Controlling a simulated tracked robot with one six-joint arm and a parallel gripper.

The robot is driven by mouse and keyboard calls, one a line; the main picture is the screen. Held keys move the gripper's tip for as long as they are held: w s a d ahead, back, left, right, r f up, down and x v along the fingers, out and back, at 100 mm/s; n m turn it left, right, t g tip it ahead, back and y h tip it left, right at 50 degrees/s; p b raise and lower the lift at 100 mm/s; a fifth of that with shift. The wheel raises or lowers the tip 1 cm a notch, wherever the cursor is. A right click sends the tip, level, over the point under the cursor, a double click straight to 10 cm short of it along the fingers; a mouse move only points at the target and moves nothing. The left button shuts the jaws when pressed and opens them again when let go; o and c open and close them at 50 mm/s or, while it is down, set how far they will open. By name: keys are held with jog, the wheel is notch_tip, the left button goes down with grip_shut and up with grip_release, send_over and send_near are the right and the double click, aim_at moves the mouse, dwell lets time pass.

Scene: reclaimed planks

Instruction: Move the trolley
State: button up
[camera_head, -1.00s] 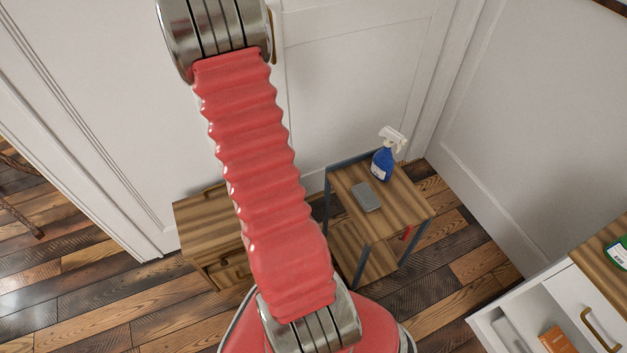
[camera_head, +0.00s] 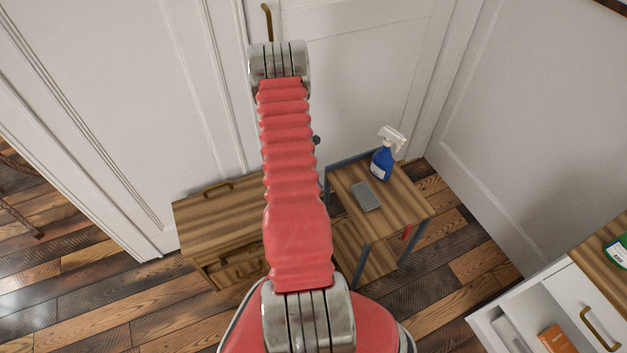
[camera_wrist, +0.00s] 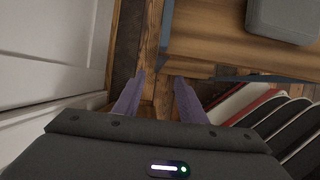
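The trolley (camera_head: 400,209) is a small wooden two-level stand with a blue-grey metal frame, beside the white door. A grey flat block (camera_head: 366,196) and a blue spray bottle (camera_head: 382,163) with a white head stand on its top. In the wrist view the trolley's wooden top (camera_wrist: 215,38) and the grey block (camera_wrist: 284,18) fill the upper right. My gripper (camera_wrist: 159,79) is open, with its two purple fingers apart near the trolley's frame edge. I see nothing held between them. In the head view my arm hides the gripper.
A low wooden cabinet (camera_head: 215,225) with drawers stands left of the trolley, partly behind my arm. A white drawer unit (camera_head: 575,300) with an open drawer is at the lower right, holding an orange box (camera_head: 556,338). Plank floor (camera_head: 452,233) is clear between it and the trolley.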

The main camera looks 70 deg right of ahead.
jog(key=x, duration=1.3)
jog(key=shift+f, duration=0.35)
jog(key=shift+s, duration=0.1)
jog(key=shift+c, duration=0.3)
grip_shut()
dwell(1.1)
